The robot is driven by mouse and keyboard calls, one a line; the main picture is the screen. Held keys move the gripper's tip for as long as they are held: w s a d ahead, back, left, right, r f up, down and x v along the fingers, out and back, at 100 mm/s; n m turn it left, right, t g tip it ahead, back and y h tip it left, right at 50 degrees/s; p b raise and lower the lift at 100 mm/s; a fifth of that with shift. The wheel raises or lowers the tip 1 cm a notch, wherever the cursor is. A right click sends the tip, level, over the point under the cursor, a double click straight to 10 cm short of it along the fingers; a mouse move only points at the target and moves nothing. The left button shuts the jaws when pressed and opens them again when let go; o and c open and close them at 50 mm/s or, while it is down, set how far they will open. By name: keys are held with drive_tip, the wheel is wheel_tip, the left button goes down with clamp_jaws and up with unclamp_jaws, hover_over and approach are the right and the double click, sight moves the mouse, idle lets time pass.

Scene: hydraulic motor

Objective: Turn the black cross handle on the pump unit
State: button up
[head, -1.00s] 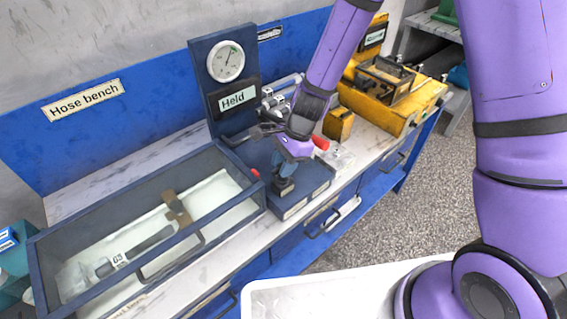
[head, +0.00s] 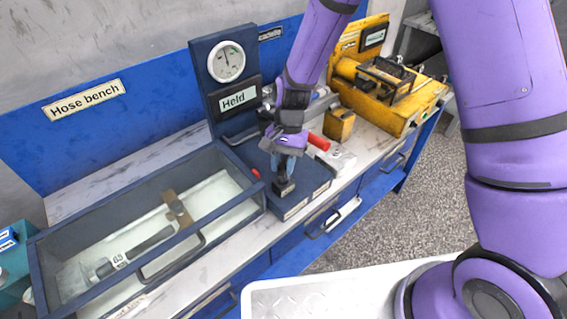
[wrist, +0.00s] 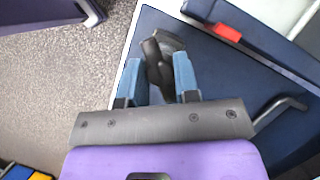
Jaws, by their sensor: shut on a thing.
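The black cross handle (head: 284,189) sits low at the front of the dark blue pump unit (head: 305,190). In the wrist view the handle (wrist: 154,60) lies between the two blue fingers of my gripper (wrist: 163,78), which are shut on it. In the head view my gripper (head: 283,172) reaches down onto it from above, and part of the handle is hidden by the fingers. The round white gauge (head: 227,62) stands on the unit's back panel, its needle pointing roughly upward. A sign reading "Held" (head: 238,98) is below it.
A dark-framed tray (head: 215,248) with a hose part stands on the left, with a rail along its front. A red grip (head: 318,141) lies behind my gripper. A yellow machine (head: 385,95) stands at the back right. Open floor (head: 420,200) lies to the right.

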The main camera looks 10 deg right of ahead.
drive_tip(key=n+h, duration=0.1)
drive_tip(key=n, duration=0.2)
drive_tip(key=shift+n+g, duration=0.3)
drive_tip(key=shift+n+h, duration=1)
drive_tip(key=shift+n, duration=1)
drive_tip(key=o, duration=1)
drive_tip(key=shift+c, duration=0.2)
drive_tip(key=v, duration=1)
drive_tip(key=shift+r, duration=0.4)
drive_tip(key=shift+r, duration=0.1)
